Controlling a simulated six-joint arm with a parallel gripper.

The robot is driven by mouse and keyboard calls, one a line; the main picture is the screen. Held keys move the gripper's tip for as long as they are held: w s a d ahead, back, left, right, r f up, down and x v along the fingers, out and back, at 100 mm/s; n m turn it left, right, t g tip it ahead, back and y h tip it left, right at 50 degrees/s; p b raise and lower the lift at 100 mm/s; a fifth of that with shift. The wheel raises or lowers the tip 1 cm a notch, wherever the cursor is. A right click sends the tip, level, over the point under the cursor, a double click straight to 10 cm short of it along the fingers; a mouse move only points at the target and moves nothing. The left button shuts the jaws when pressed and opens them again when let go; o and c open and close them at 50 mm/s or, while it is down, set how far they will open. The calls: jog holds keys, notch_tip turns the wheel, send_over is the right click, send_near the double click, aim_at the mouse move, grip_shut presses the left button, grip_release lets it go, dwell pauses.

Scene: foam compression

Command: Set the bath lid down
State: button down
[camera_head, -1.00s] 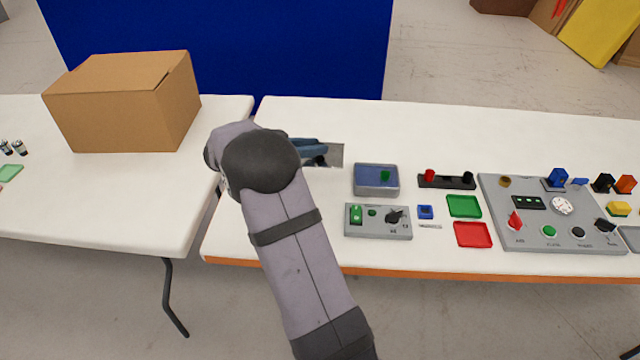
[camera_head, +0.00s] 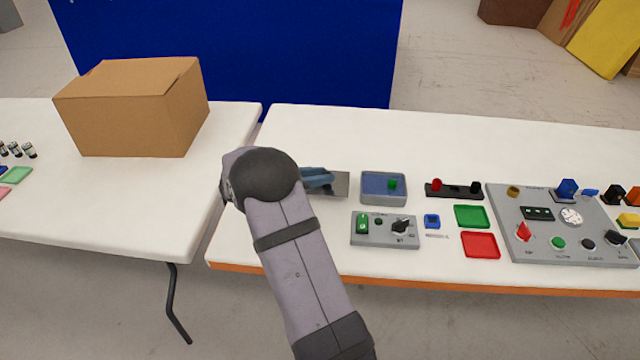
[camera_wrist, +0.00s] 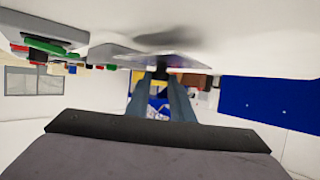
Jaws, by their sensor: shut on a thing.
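The bath lid (camera_head: 340,186) is a flat grey plate just left of the bath in the head view. The bath (camera_head: 384,201) is a grey open tub with blue liquid and a green piece inside. My gripper (camera_head: 318,178) is shut on the lid, its blue fingers partly hidden by my arm. In the wrist view my gripper (camera_wrist: 160,76) pinches a dark knob on the lid (camera_wrist: 125,57). The lid is close to the white table, with a dark shadow beside it. I cannot tell whether it touches.
A grey switch box (camera_head: 372,231) stands in front of the bath. Red (camera_head: 481,245) and green (camera_head: 472,216) trays and a control panel (camera_head: 520,225) lie to the right. The white table (camera_head: 310,128) is clear behind. A cardboard box (camera_head: 130,110) stands on the left table.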

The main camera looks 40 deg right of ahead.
jog(key=shift+f, duration=1.3)
jog(key=shift+f, duration=0.1)
jog(key=c, duration=1.6)
grip_release()
jog(key=shift+o, duration=0.2)
jog(key=v, duration=1.2)
